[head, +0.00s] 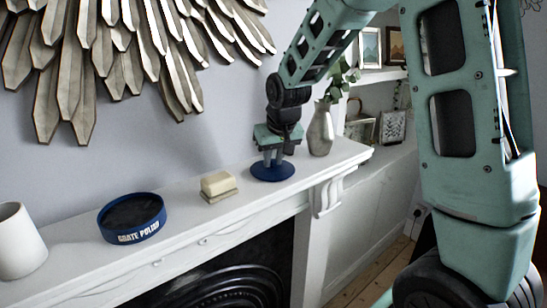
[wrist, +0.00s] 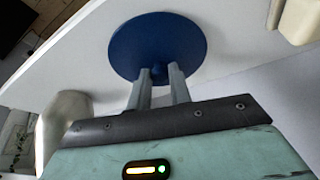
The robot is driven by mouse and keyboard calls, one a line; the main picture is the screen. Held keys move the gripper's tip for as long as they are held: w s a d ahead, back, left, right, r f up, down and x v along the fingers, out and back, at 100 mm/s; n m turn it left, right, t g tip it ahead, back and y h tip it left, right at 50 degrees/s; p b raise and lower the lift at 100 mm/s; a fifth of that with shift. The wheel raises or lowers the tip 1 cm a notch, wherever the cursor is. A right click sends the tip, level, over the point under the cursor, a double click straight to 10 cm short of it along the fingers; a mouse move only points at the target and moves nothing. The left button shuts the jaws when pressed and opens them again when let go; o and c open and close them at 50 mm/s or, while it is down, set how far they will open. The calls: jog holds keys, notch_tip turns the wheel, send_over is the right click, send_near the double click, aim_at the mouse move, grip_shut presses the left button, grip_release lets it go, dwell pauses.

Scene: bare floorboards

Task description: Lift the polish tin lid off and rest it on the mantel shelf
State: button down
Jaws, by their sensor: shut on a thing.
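The blue polish tin (head: 132,218), lettered "GRATE POLISH", stands without its lid on the mantel shelf (head: 75,262), its dark inside showing. The round blue lid (head: 272,172) is at the right part of the shelf, well apart from the tin. My gripper (head: 273,156) is above the lid and shut on its knob. In the wrist view the lid (wrist: 157,45) is a flat blue disc beyond my two fingers (wrist: 160,78), which close on its middle. The lid looks level and at the shelf top; I cannot tell whether it touches.
A cream block (head: 218,184) on a small base lies between tin and lid. A grey vase (head: 320,130) with leaves stands close behind the lid, to the right. A white cup (head: 18,242) is at the far left. A metal wall ornament (head: 120,45) hangs above.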

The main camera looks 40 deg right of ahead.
jog(key=c, duration=1.2)
grip_release()
jog(key=shift+r, duration=0.1)
jog(key=b+v, duration=0.4)
jog(key=v, duration=1.3)
jog(key=s+a+f+n+g+y+b, duration=0.1)
jog(key=s+a+f+n, duration=0.15)
jog(key=a+f, duration=0.45)
jog(key=s+a+f+n+g+y+b, duration=0.1)
jog(key=s+a+f+n, duration=0.1)
jog(key=s+a+f, duration=0.5)
jog(key=s+a+f+n, duration=0.2)
jog(key=s+a+f, duration=0.1)
jog(key=s+f, duration=0.1)
jog(key=s+a+f+n+g+b, duration=0.1)
jog(key=s+a+f+n, duration=0.1)
jog(key=s+a+f, duration=0.2)
jog(key=s+a+f+n+g, duration=0.1)
jog(key=s+a+f+n, duration=0.1)
jog(key=s, duration=0.4)
jog(key=shift+s+a+f+b, duration=0.2)
jog(key=shift+a+f, duration=0.25)
jog(key=shift+f, duration=0.2)
jog(key=shift+s+a+f+b, duration=0.1)
jog(key=shift+a+f+b, duration=0.1)
jog(key=shift+a+f, duration=0.35)
